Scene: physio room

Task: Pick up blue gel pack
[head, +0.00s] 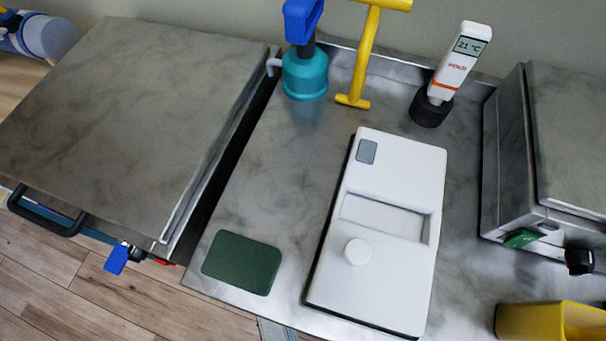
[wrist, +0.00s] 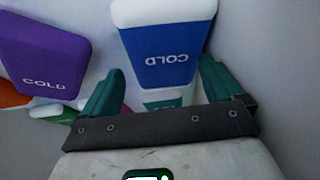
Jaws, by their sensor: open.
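The blue gel pack (wrist: 168,50) has a white band and the word COLD, which reads upside down in the wrist view. It lies at the top centre of that view. My gripper (wrist: 160,68) is open, with its two teal fingers spread on either side of the lower part of the pack. I cannot tell how far the fingertips are above it. The pack and my gripper are not in the head view.
A purple pack (wrist: 45,55) marked COLD lies left of the blue one. A white and green pack (wrist: 165,98) shows partly below it. Pale walls surround them. In the head view, a white device (head: 385,270) and a green pad (head: 242,263) lie on a metal counter (head: 290,150).

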